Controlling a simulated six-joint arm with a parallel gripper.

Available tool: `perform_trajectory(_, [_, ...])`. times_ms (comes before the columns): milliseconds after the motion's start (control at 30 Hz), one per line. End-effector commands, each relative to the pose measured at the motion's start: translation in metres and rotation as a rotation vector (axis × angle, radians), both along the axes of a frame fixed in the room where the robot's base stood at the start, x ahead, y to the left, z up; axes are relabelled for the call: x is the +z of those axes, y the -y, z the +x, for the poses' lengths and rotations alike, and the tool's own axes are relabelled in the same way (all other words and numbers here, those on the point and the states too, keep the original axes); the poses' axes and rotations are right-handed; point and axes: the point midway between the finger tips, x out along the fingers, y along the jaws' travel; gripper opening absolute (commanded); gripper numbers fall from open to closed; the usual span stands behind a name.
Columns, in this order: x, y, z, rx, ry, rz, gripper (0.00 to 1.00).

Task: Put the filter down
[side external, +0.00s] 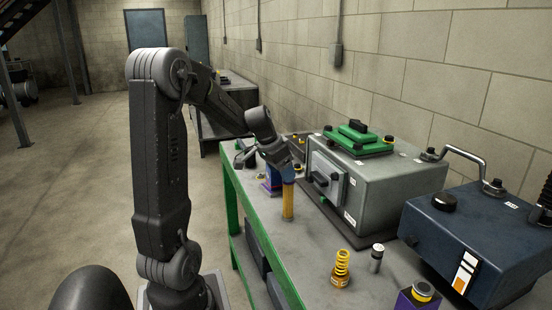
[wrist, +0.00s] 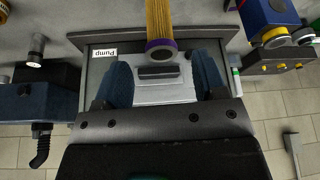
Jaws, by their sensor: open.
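The filter is a yellow pleated cylinder (side external: 288,203) that stands upright on the grey bench in the side view, near the bench's left edge. In the wrist view the filter (wrist: 158,22) shows its yellow side and a purple end ring with a dark hole. My gripper (side external: 280,160) is close to the filter's top in the side view, where its fingers are hard to make out. In the wrist view my gripper (wrist: 162,60) has its two blue-grey fingers wide apart. The filter's purple end lies between the fingertips' lines, with a gap on both sides.
A grey pump box (side external: 375,180) with green plates on top stands right of the filter. A dark blue box (side external: 475,240) is further right. A yellow spring (side external: 341,268) and a small black-and-silver part (side external: 376,258) stand in front. Bare bench (side external: 310,250) lies between.

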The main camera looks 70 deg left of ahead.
Motion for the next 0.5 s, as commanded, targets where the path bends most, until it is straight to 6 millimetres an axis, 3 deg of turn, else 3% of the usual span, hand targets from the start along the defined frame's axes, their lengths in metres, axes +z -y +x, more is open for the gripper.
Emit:
perform_trajectory(200, [0.036,0.002,-0.014,0.001,0.002,0.003,0.65])
perform_trajectory(367, [0.048,0.005,-0.019,-0.001,0.0,0.002,0.65])
perform_trajectory(467, [0.054,0.025,-0.015,-0.018,0.0,0.003,0.65])
perform_trajectory(500, [0.057,0.041,-0.012,-0.03,-0.001,0.005,0.65])
